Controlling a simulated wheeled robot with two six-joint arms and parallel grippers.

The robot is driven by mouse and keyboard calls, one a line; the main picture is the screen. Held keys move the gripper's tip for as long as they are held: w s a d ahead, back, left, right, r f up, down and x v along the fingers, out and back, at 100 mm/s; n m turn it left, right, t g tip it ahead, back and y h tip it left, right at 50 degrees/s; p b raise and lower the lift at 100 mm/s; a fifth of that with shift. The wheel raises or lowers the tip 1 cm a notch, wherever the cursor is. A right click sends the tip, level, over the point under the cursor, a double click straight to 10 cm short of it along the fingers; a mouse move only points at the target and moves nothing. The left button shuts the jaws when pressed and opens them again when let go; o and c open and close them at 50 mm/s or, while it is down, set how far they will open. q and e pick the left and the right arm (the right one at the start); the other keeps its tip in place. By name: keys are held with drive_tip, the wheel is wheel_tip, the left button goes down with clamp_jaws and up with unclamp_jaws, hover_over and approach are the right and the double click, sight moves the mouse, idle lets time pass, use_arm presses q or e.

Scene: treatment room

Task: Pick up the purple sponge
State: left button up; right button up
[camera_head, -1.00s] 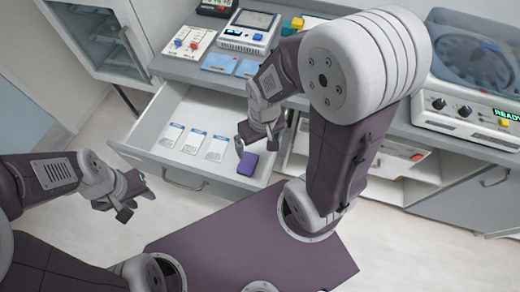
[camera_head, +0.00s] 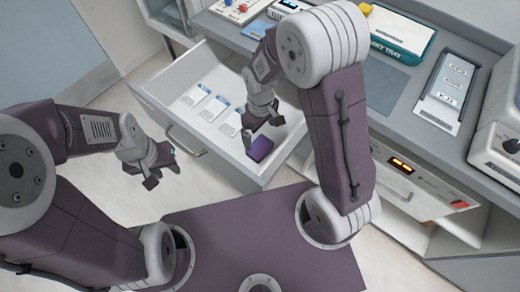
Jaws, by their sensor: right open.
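The purple sponge (camera_head: 261,149) lies in the open drawer (camera_head: 232,166), near its front right corner. My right gripper (camera_head: 262,131) is open and points down at the sponge. Its fingertips are very close to the sponge's far side; I cannot tell whether they touch it. The sponge is not held. My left gripper (camera_head: 142,176) hangs in front of the drawer's left part, outside it. It looks open and empty.
Several white packets (camera_head: 208,106) lie in the drawer, left of the sponge. A label tray (camera_head: 448,90) and a green tray box (camera_head: 400,32) stand on the counter above.

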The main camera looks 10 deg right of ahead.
sight(260, 147)
wheel_tip(260, 147, down, 3)
drive_tip(key=shift+s+b, duration=0.1)
drive_tip(key=shift+b, duration=0.3)
drive_tip(key=shift+f, duration=0.5)
wheel_tip(260, 147, down, 5)
drive_tip(key=shift+s+a+r+b, duration=0.1)
drive_tip(key=shift+r+b, duration=0.05)
drive_tip(key=shift+b, duration=0.65)
drive_tip(key=c, duration=1.1)
wheel_tip(260, 147, up, 10)
drive_tip(key=p, duration=0.2)
drive_tip(key=shift+r+p, duration=0.1)
drive_tip(key=shift+p, duration=0.3)
drive_tip(key=shift+c, duration=0.2)
